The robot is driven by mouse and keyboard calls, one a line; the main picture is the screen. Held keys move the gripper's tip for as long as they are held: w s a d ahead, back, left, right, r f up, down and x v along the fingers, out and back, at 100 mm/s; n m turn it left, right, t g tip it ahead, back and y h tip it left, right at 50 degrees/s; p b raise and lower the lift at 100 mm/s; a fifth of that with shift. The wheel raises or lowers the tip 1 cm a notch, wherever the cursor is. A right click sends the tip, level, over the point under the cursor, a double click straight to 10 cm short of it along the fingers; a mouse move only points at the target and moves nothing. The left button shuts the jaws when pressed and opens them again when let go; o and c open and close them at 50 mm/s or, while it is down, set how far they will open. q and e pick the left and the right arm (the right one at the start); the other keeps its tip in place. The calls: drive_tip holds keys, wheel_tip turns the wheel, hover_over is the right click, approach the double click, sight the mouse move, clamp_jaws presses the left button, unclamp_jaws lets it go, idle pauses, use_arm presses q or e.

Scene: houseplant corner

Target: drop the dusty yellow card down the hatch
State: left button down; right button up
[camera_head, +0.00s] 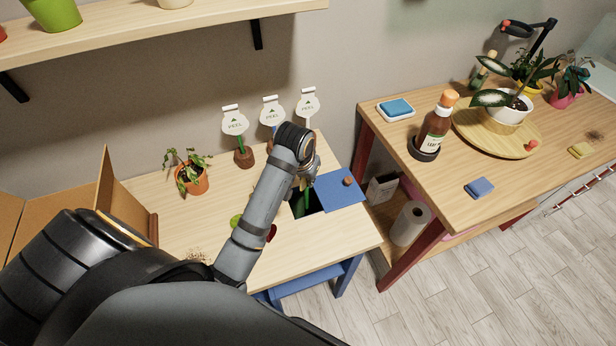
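The hatch (299,207) is a dark square opening in the light wooden table (345,235). A blue panel with a brown knob (340,190) lies just right of it. My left gripper (307,184) is over the hatch, pointing down, partly hidden by its own arm. Its fingers are too small to tell open or shut. A thin green shape shows under the fingertips; I cannot tell what it is. No yellow card is clearly visible. A green round piece (236,220) and a red piece (271,233) lie left of the hatch, partly behind my arm. My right gripper is not in view.
Three white "PEEL" tags (235,122) stand along the table's back. A potted plant (193,178) and an open cardboard box (122,200) are at left.

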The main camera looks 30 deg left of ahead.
use_arm(q)
drive_tip(key=c, duration=1.4)
unclamp_jaws()
drive_tip(key=shift+c, duration=0.2)
drive_tip(key=p+v, duration=1)
drive_tip(key=p, duration=0.3)
drive_tip(key=shift+p, duration=0.35)
